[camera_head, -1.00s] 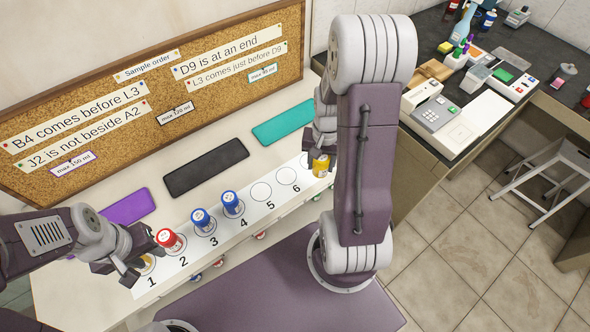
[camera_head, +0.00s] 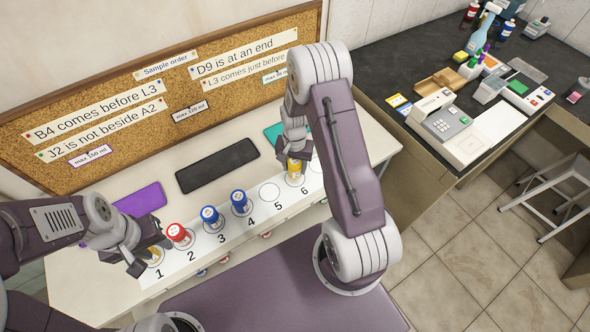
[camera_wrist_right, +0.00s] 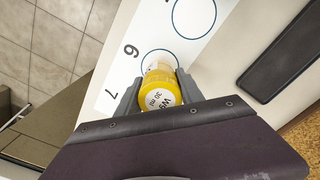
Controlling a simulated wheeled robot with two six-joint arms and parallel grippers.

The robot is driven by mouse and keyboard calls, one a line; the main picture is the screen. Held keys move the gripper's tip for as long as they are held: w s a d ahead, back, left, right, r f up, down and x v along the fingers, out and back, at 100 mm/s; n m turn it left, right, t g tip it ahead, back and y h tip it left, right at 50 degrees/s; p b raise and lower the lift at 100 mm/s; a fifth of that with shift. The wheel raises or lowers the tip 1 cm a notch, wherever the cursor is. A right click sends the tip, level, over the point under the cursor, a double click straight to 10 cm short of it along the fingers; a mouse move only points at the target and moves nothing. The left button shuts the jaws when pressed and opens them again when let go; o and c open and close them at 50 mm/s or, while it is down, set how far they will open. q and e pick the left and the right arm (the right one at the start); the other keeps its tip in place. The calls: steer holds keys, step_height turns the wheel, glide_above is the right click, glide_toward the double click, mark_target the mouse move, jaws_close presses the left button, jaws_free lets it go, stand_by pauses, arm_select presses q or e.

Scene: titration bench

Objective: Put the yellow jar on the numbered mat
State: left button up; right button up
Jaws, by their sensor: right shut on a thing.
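The yellow jar (camera_head: 295,168) is in my right gripper (camera_head: 293,163), which is shut on it. The jar is upright over circle 6 of the white numbered mat (camera_head: 288,205). In the right wrist view the jar (camera_wrist_right: 161,88) sits between the two fingers (camera_wrist_right: 158,92), with part of the circle showing beyond it. I cannot tell whether its base touches the mat. My left gripper (camera_head: 137,258) is beside a yellow-orange jar (camera_head: 156,254) at place 1. Whether its fingers are open or shut is unclear.
A red-capped jar (camera_head: 179,235) stands at 2, and blue-capped jars stand at 3 (camera_head: 211,216) and 4 (camera_head: 240,202). Circle 5 (camera_head: 270,191) is empty. Purple (camera_head: 140,199), black (camera_head: 217,165) and teal (camera_head: 272,131) pads lie behind the mat, below the corkboard (camera_head: 60,155).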

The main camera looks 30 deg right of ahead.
mark_target(295, 171)
steer(key=shift+w+f, duration=0.1)
steer(key=shift+f, duration=1.5)
steer(key=o, duration=1.4)
step_height(295, 171, up, 12)
steer(key=shift+r, duration=0.25)
steer(key=s+a+r+n, duration=0.1)
steer(key=s+a+n, duration=0.1)
steer(key=s, duration=0.2)
steer(key=s+a+r+n, duration=0.2)
steer(key=s+a+n, duration=0.1)
steer(key=s, duration=0.1)
steer(key=s+a+r+n+t, duration=0.1)
steer(key=s+a+r+n, duration=0.1)
steer(key=s+n, duration=0.1)
steer(key=shift+s+a, duration=0.25)
steer(key=shift+s, duration=0.65)
